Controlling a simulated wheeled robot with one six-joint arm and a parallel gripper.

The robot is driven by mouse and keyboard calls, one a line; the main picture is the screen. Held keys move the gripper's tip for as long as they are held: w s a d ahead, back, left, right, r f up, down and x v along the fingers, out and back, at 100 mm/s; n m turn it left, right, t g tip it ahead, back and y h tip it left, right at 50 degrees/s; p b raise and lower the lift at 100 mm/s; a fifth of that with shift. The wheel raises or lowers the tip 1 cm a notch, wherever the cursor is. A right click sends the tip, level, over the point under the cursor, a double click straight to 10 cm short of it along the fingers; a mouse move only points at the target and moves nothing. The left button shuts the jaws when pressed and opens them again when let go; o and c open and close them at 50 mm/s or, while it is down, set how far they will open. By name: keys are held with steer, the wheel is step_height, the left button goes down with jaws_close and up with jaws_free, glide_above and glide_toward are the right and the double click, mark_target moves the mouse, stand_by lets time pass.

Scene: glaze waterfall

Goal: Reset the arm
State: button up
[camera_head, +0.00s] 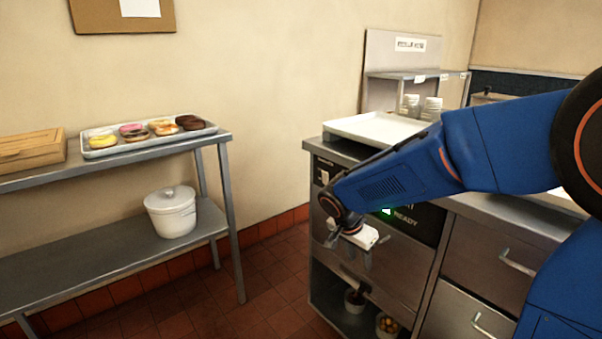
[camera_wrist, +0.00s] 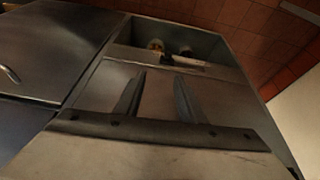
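My blue arm reaches in from the right in the head view, in front of the steel counter (camera_head: 340,151). My gripper (camera_head: 357,262) hangs at its end, low in front of the counter's panel marked "READY". In the wrist view the two dark fingers of my gripper (camera_wrist: 160,80) stand apart with nothing between them. They lie over the steel front of the cabinet, above its open lower shelf. I cannot tell whether a finger touches the cabinet front.
A steel rack (camera_head: 228,190) at left bears a tray of donuts (camera_head: 150,142), a wooden box (camera_head: 30,150) and a white lidded pot (camera_head: 171,212). A white tray (camera_head: 375,128) lies on the counter. Tiled floor (camera_head: 265,290) is clear between rack and counter.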

steer(key=s+d+r+n+y, duration=0.1)
steer(key=s+d+r+n, duration=0.1)
steer(key=s, duration=0.7)
steer(key=s+d+r+n+t+y, duration=0.1)
steer(key=s+d+r+n, duration=0.2)
steer(key=s, duration=0.6)
steer(key=s+d+r+n+t+y, duration=0.1)
steer(key=s+d+r+n, duration=0.2)
steer(key=s, duration=0.6)
steer(key=shift+d+n+y, duration=0.3)
steer(key=shift+d+n, duration=0.25)
steer(key=shift+n, duration=0.55)
